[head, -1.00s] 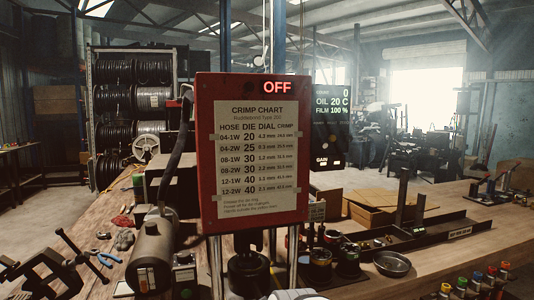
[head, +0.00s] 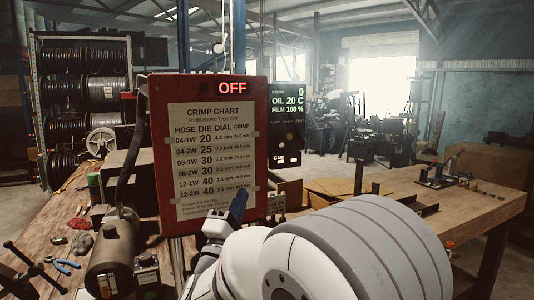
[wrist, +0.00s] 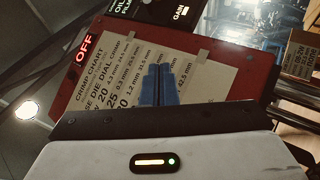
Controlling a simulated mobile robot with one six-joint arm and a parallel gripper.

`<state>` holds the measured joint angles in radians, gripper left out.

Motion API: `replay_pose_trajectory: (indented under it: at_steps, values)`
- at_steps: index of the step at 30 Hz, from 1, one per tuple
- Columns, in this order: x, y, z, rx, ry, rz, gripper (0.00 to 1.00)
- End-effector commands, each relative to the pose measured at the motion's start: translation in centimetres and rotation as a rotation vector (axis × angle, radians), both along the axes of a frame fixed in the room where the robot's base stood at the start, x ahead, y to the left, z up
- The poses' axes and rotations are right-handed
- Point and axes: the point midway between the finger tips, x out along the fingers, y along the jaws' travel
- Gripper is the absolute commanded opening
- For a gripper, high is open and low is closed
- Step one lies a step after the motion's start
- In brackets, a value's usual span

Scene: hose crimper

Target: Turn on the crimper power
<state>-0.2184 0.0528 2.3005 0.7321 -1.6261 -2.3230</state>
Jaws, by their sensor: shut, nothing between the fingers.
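The crimper shows as a red panel (head: 257,150) with a crimp chart (head: 184,120) on it and a lit red OFF sign (head: 232,88) at its top right. My gripper (head: 240,198) is shut and empty, its blue fingertips in front of the lower right of the chart. In the wrist view my gripper (wrist: 158,68) has both blue fingers together, over the chart. The OFF sign also shows there (wrist: 84,47). I cannot tell whether the fingers touch the panel. I cannot make out a power switch; my arm hides the lower part of the crimper.
A dark display (head: 286,125) with count and oil readings stands right of the panel. A grey cylinder (head: 110,258) stands at the panel's lower left, near blue-handled pliers (head: 62,266). The wooden bench (head: 480,195) has bare room at the right.

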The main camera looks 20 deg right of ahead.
Motion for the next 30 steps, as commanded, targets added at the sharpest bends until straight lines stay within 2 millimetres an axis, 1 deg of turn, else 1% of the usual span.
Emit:
replay_pose_trajectory:
  at_steps: [2,5,13,17,22,30]
  values:
    - [-0.5,-0.1,0.3,-0.034,-0.007,-0.056,0.00]
    - [-0.8,-0.1,0.5,-0.053,-0.011,-0.087,0.00]
    - [-0.8,-0.2,0.5,-0.054,-0.011,-0.091,0.00]
    - [-0.6,-0.5,0.9,-0.053,-0.012,-0.091,0.00]
    - [0.7,-1.9,2.5,-0.053,-0.013,-0.094,0.00]
    - [4.0,-5.2,6.1,-0.054,-0.012,-0.093,0.00]
